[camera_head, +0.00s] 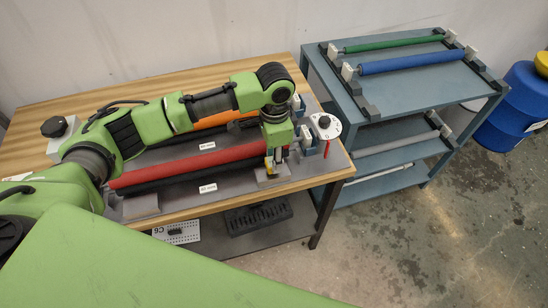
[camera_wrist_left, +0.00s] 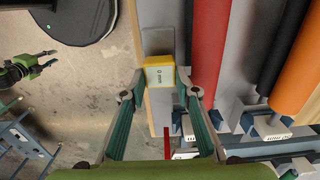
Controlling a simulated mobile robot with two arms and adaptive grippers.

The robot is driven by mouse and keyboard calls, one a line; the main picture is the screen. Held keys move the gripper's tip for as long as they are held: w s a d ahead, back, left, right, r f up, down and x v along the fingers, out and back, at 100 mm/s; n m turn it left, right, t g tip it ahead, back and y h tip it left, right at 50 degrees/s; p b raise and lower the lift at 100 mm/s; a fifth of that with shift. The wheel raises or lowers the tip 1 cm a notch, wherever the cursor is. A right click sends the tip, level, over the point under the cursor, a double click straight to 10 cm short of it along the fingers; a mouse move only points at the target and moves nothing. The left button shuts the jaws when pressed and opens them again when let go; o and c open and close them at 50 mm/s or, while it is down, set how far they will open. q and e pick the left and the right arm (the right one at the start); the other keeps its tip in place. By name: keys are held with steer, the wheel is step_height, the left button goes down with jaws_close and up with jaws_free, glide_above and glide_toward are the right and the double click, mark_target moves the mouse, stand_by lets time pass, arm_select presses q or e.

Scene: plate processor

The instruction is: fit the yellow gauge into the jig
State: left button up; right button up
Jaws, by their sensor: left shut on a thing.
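The yellow gauge (camera_wrist_left: 160,76), a small block with a pale, labelled face, is between the fingertips of my left gripper (camera_wrist_left: 160,92). In the head view my left gripper (camera_head: 272,163) points down at the bench's front right, with the yellow gauge (camera_head: 270,174) small at its tips. It is shut on the gauge. A grey block (camera_head: 277,178) beneath it may be the jig; I cannot tell whether the gauge touches it. My right gripper (camera_wrist_left: 46,58) appears small at the left of the wrist view, fingers apart and empty, away from the bench.
A red roller (camera_head: 190,164) lies just behind the gripper, with an orange roller (camera_head: 212,121) farther back. Another grey block (camera_head: 141,205) is at the front left. A blue cart (camera_head: 415,90) holds green and blue rollers.

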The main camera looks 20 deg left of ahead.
arm_select(q)
steer(key=shift+f, duration=0.75)
arm_select(e)
steer(key=shift+r, duration=0.4)
arm_select(q)
steer(key=shift+f, duration=0.25)
steer(key=o, duration=0.9)
steer(key=shift+c, duration=0.2)
arm_select(e)
steer(key=shift+a, duration=0.1)
